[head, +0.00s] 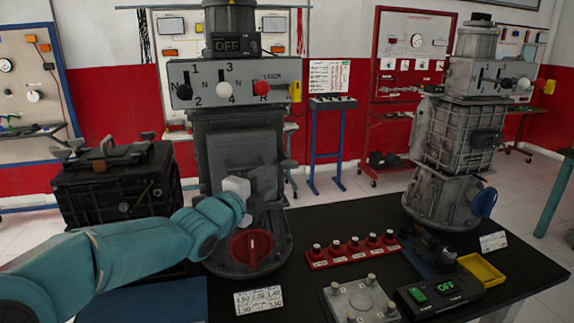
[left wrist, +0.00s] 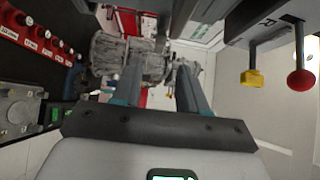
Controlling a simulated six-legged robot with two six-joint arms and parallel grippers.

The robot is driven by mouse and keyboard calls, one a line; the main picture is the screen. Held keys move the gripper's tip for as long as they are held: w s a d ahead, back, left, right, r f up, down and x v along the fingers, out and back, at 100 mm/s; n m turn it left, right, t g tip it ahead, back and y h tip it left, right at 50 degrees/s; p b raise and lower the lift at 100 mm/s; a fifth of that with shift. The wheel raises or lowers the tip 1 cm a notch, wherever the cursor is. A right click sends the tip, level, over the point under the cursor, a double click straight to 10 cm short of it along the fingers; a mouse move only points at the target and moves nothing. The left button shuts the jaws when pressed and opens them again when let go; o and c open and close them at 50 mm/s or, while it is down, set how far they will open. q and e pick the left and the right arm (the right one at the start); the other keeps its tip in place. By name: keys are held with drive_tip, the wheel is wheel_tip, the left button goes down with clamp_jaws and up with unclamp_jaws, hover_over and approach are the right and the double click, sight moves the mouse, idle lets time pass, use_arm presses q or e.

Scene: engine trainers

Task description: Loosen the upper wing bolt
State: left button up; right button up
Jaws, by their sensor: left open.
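I cannot make out a wing bolt for certain in either view. The near gearbox trainer (head: 240,140) stands upright on the black table, with a flat grey front cover and a red rotary knob (head: 251,246) low down. My left gripper (head: 266,181) is in front of its cover and hides part of it. The left wrist view shows the left gripper (left wrist: 154,82) open, its two fingers apart with nothing held between them. Whether the fingers touch the trainer cannot be told. My right gripper is not in view.
A lever panel (head: 235,83) crosses the trainer above my gripper; its yellow knob (left wrist: 252,78) and red knob (left wrist: 301,80) show close by. A black case (head: 116,190) stands left. A red knob strip (head: 352,251), grey plate (head: 358,301) and yellow tray (head: 481,269) lie right.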

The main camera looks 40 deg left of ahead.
sight(286, 168)
use_arm(q)
drive_tip(key=w, duration=0.3)
drive_tip(key=w+p, duration=0.1)
drive_tip(key=w, duration=0.2)
drive_tip(key=w+p, duration=0.1)
drive_tip(key=w, duration=0.2)
drive_tip(key=shift+w+a, duration=0.15)
drive_tip(key=shift+a, duration=0.25)
drive_tip(key=shift+c, duration=0.3)
clamp_jaws()
drive_tip(key=shift+f, duration=0.1)
